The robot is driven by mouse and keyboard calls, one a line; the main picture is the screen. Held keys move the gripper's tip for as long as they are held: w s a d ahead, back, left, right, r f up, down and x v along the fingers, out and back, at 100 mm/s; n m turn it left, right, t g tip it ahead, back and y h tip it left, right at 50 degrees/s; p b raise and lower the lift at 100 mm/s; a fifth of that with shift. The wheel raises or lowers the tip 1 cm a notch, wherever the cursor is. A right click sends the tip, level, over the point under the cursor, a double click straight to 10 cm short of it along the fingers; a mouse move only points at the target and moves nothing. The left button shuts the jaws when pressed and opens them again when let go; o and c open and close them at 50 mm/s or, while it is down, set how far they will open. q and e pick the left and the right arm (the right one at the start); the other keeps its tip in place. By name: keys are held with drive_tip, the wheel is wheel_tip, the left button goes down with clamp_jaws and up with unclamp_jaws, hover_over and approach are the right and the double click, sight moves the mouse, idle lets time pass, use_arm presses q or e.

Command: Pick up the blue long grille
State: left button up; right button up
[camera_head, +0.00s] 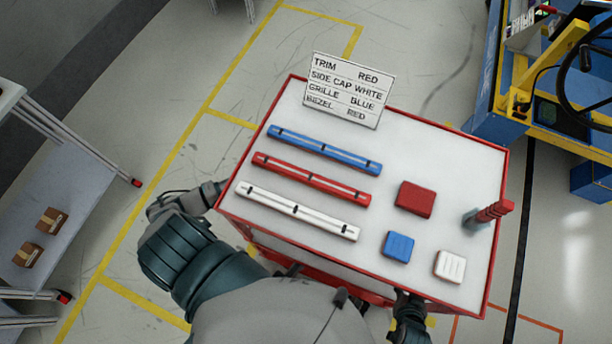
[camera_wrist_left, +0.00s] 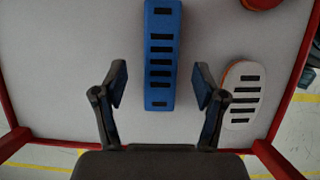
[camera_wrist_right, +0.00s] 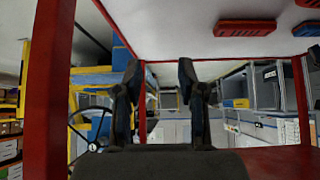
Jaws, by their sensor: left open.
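In the left wrist view a long blue grille (camera_wrist_left: 161,55) with a row of dark slots lies on a white surface, pointing away from me. My left gripper (camera_wrist_left: 160,85) is open, with one finger on each side of the grille's near part and gaps to both. In the head view a long blue bar (camera_head: 324,150) lies farthest back of three long bars on the white table top; I cannot tell whether it is the same piece. My left arm is at the table's left edge there. My right gripper (camera_wrist_right: 158,72) is open and empty.
The red-rimmed table (camera_head: 285,250) also holds a red bar (camera_head: 311,179), a white bar (camera_head: 297,212), a red block (camera_head: 415,198), a blue block (camera_head: 398,246) and a white block (camera_head: 450,266). A sign (camera_head: 348,90) stands at the back. A white slotted part (camera_wrist_left: 242,95) lies right of the grille.

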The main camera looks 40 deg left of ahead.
use_arm(q)
drive_tip(key=x, duration=0.2)
drive_tip(key=shift+w+d+f, duration=0.1)
drive_tip(key=shift+d+f, duration=0.15)
drive_tip(key=shift+f, duration=0.1)
drive_tip(key=shift+d+f, duration=0.1)
drive_tip(key=shift+d, duration=0.3)
drive_tip(key=shift+a, duration=0.1)
drive_tip(key=c, duration=0.6)
drive_tip(key=shift+a, duration=0.25)
drive_tip(key=c, duration=0.6)
drive_tip(key=shift+c, duration=0.2)
use_arm(e)
drive_tip(key=shift+w+a+r+t, duration=0.25)
drive_tip(key=shift+w+t, duration=0.15)
drive_tip(key=shift+w, duration=0.2)
drive_tip(key=shift+w+a+r+t, duration=0.1)
drive_tip(key=shift+w+r+t, duration=0.15)
drive_tip(key=shift+w+t, duration=0.25)
use_arm(q)
drive_tip(key=shift+d, duration=0.1)
use_arm(e)
drive_tip(key=shift+w, duration=0.1)
